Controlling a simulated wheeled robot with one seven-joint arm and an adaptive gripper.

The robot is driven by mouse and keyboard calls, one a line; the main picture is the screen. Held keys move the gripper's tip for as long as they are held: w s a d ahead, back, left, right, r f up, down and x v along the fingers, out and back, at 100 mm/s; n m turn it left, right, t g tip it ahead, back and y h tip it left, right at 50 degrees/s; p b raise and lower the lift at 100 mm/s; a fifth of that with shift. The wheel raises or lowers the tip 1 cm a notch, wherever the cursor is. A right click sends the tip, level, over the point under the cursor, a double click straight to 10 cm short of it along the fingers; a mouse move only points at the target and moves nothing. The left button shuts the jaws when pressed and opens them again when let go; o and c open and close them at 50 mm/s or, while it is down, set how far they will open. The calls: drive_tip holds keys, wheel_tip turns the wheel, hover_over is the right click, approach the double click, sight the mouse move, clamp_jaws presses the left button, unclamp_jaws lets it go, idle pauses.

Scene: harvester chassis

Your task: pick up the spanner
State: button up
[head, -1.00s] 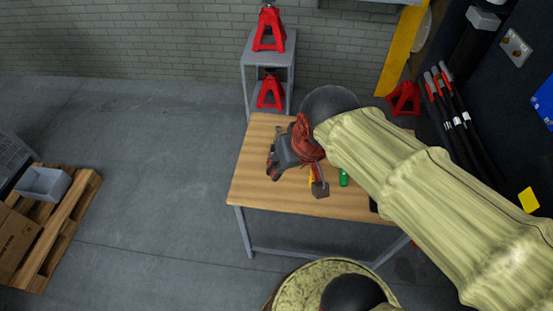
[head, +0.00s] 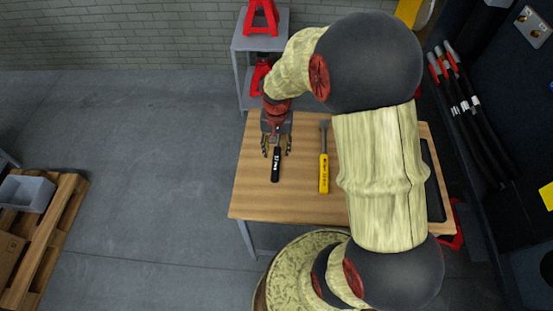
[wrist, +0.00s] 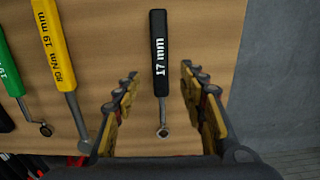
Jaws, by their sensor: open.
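A spanner with a black handle marked 17 mm (head: 275,168) lies on the wooden table, near its left side. In the wrist view the spanner (wrist: 159,60) points away from me, and its small metal ring end is nearest. My gripper (head: 277,149) is open, with its fingers pointing down around the metal end of the spanner. In the wrist view the two fingers of my gripper (wrist: 160,88) stand apart on either side of the spanner, with gaps to both sides. The height above the table is hard to tell.
A yellow-handled tool marked 80 Nm 19 mm (head: 324,172) lies to the right on the table (head: 250,200). A green-handled tool (wrist: 15,65) lies beyond it in the wrist view. A grey stand with red jacks (head: 262,44) is behind the table. My arm covers the table's right part.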

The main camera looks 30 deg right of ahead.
sight(276, 160)
wheel_tip(276, 160, down, 5)
drive_tip(key=shift+s+a+b, duration=0.15)
drive_tip(key=shift+b, duration=0.95)
clamp_jaws()
